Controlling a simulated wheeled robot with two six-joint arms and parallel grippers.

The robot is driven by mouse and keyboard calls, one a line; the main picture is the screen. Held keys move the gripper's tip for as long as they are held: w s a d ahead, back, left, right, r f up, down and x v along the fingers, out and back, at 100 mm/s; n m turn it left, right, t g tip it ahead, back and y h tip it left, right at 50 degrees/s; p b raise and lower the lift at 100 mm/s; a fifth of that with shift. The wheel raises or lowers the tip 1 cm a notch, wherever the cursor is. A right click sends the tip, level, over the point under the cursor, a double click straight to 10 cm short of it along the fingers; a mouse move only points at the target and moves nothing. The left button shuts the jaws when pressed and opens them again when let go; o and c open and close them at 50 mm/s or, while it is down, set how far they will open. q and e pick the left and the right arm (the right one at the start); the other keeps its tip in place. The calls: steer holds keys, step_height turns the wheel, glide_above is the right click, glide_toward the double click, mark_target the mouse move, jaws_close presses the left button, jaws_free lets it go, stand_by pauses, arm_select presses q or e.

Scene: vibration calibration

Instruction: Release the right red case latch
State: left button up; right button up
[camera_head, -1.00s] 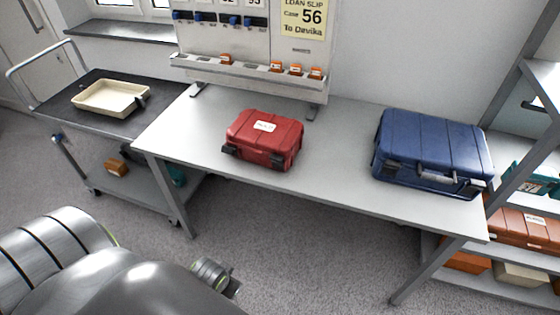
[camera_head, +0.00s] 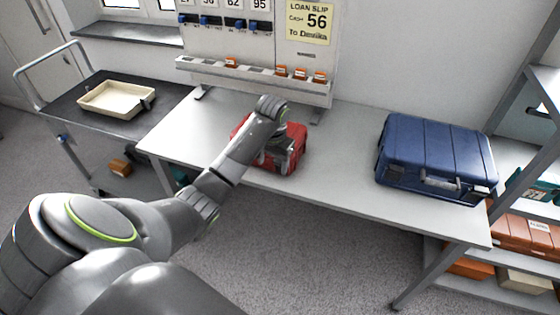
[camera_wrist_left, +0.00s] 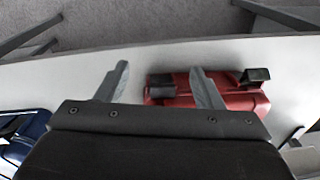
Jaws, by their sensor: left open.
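The red case (camera_head: 298,134) sits shut on the grey table, partly hidden behind my left arm in the head view. It also shows in the left wrist view (camera_wrist_left: 235,98), which sees it turned round. There, one black latch (camera_wrist_left: 161,87) lies between my left fingers in the picture; this is the case's right latch. The other black latch (camera_wrist_left: 255,76) is at the right. My left gripper (camera_head: 279,160) is at the case's front right side; its two grey fingers are spread in the left wrist view (camera_wrist_left: 162,78). I cannot tell whether they touch the latch. My right gripper is out of view.
A blue case (camera_head: 432,155) stands to the right on the table (camera_head: 340,165). A board with hooks and a loan slip (camera_head: 308,24) rises behind. A cart with a cream tray (camera_head: 116,98) is at the left, and shelves (camera_head: 525,215) are at the right.

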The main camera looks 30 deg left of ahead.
arm_select(q)
step_height(320, 180, up, 10)
steer(key=f+n, duration=0.1)
glide_above(280, 164)
steer(key=r, duration=0.1)
steer(key=shift+g+h, duration=0.3)
steer(key=shift+h, duration=0.1)
steer(key=f+b, duration=0.5)
steer(key=b, duration=0.1)
steer(key=w+f+b, duration=0.1)
steer(key=f+b, duration=0.2)
steer(key=shift+a+f, duration=0.3)
step_height(280, 164, down, 3)
steer(key=shift+s+f+b, duration=0.1)
steer(key=shift+f+b, duration=0.1)
steer(key=shift+b, duration=0.6)
step_height(280, 164, down, 4)
steer(key=shift+r+p, duration=0.25)
steer(key=shift+p, duration=0.25)
steer(key=shift+f, duration=0.7)
steer(key=shift+c, duration=0.4)
